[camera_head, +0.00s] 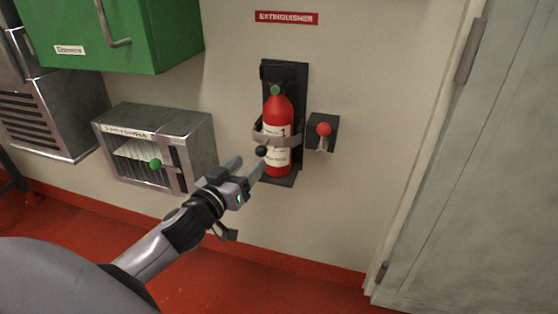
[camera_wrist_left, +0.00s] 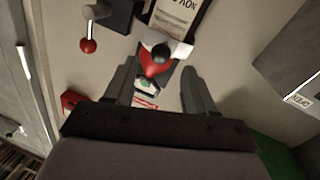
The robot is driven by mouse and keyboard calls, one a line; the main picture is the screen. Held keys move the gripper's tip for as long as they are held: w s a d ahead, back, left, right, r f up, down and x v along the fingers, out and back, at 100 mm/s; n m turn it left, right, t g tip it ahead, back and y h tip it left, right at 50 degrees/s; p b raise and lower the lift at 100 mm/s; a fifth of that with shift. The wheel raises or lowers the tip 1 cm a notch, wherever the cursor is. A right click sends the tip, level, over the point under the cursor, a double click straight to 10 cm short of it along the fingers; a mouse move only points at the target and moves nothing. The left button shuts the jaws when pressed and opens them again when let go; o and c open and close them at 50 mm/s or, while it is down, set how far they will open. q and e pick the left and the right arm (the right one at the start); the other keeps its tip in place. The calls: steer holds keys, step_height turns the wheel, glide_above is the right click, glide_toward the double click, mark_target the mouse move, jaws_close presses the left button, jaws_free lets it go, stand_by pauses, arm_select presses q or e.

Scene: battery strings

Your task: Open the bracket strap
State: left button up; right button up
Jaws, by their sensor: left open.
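A red extinguisher (camera_head: 279,112) with a white label and green top stands upright in a black wall bracket (camera_head: 299,77). A grey bracket strap (camera_head: 288,140) runs around its front, with a black ball knob (camera_head: 261,151) at its left end. My left gripper (camera_head: 250,165) is open, its fingers just in front and to the left of the extinguisher, near the knob. In the left wrist view the black knob (camera_wrist_left: 160,53) shows beyond and between the open fingers (camera_wrist_left: 158,88), apart from them. The strap looks closed across the extinguisher. My right gripper is not in view.
A red-knobbed lever (camera_head: 323,130) on a black plate is right of the bracket. A metal cabinet (camera_head: 190,128) with a green knob (camera_head: 155,163) is to the left, below a green cabinet (camera_head: 170,40). A grey door (camera_head: 470,180) stands at the right.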

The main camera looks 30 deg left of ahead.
mark_target(258, 155)
arm_select(q)
steer(key=shift+w+a+b, duration=0.15)
steer(key=shift+w, duration=1.6)
steer(key=shift+w+a+b, duration=0.1)
steer(key=shift+w+b, duration=0.05)
steer(key=shift+w, duration=1.55)
jaws_close()
